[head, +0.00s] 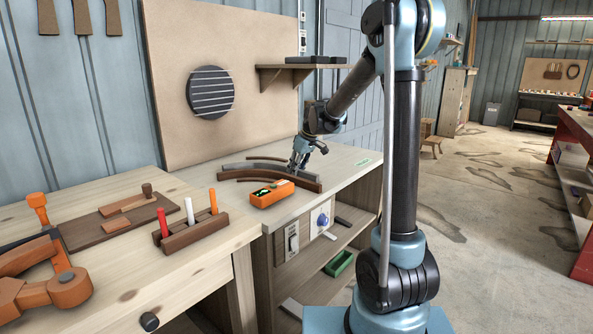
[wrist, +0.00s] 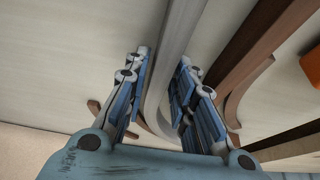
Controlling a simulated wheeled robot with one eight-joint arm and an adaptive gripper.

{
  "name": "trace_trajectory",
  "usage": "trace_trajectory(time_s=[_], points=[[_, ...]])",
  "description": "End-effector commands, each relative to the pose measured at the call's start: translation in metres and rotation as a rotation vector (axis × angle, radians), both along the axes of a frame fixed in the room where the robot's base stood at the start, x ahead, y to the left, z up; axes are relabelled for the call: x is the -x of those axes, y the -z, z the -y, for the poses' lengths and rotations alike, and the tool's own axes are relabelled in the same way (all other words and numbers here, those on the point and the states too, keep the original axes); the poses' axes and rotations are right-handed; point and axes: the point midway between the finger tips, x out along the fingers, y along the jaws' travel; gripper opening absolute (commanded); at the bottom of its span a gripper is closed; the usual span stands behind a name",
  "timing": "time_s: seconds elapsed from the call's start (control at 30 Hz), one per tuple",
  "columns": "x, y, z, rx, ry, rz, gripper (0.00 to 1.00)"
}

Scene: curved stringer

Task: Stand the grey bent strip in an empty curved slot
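The grey bent strip (head: 252,166) lies along the far bench among brown curved pieces. In the wrist view the strip (wrist: 177,40) runs lengthwise between my fingers and bends near their base. My gripper (head: 299,163) is at the strip's right part, pointing down. In the wrist view my gripper (wrist: 163,65) has its fingers apart on either side of the strip, with a gap showing at the left finger. A dark brown curved block (head: 290,179) lies in front of the strip and shows to its right in the wrist view (wrist: 240,52). I cannot make out its slots.
An orange box (head: 272,194) with small items stands in front of the brown block. A shelf (head: 300,68) hangs behind my arm. The near bench (head: 210,262) holds a rack of coloured sticks (head: 190,235) and wooden tools.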

Motion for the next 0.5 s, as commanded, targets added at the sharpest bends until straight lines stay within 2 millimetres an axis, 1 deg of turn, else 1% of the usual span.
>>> trace_trajectory(time_s=[0.37, 0.5], points=[[0.0003, -0.0005, 0.0003, 0.0, 0.0, 0.0, 0.4], [0.0024, -0.0079, 0.003, 0.0, 0.0, 0.0, 0.4]])
